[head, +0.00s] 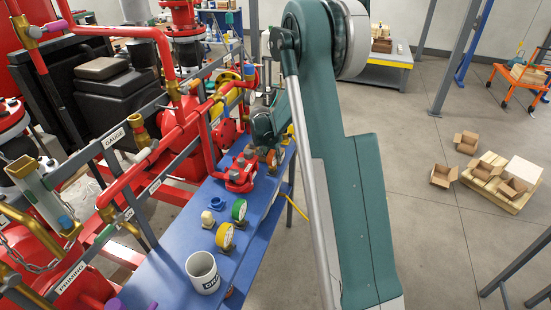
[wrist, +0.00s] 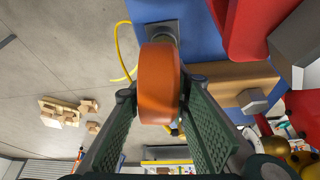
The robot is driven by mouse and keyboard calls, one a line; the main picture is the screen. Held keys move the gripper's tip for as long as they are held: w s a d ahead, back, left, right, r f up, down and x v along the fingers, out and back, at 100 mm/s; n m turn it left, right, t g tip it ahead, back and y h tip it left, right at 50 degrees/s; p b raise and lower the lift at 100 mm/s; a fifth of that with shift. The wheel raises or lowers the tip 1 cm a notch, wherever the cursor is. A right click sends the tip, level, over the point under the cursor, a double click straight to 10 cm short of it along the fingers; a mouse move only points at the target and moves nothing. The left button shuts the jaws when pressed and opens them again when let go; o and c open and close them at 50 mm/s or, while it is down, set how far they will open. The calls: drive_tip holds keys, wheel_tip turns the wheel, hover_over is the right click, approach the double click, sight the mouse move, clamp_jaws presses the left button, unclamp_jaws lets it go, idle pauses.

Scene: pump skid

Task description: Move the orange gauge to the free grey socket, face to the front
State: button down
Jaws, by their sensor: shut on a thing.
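The orange gauge (wrist: 160,82) is in the middle of the wrist view, its broad orange rim towards the camera. My gripper (wrist: 160,100) is shut on it, one finger on each side. A stem runs from the gauge towards a dark grey square socket (wrist: 150,32) on the blue bench; I cannot tell whether the stem sits in it or is just above it. In the head view my gripper (head: 268,140) is at the bench's far part, mostly hidden by my arm, and only a small orange-brown part of the gauge (head: 272,158) shows. The gauge's face is not visible.
On the blue bench (head: 175,265) stand a green gauge (head: 239,209), a yellow gauge (head: 224,235), a blue ring (head: 217,203), a cream fitting (head: 207,219) and a white mug (head: 203,272). A red valve body (head: 242,173) is close beside my gripper. Red pipes line the left.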

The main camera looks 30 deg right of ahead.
sight(270, 154)
drive_tip(key=shift+f, duration=0.45)
idle(0.3)
drive_tip(key=c, duration=2.1)
unclamp_jaws()
drive_tip(key=shift+o, duration=0.2)
drive_tip(key=shift+r, duration=0.1)
drive_tip(key=shift+v, duration=5.95)
drive_tip(key=shift+s, duration=0.1)
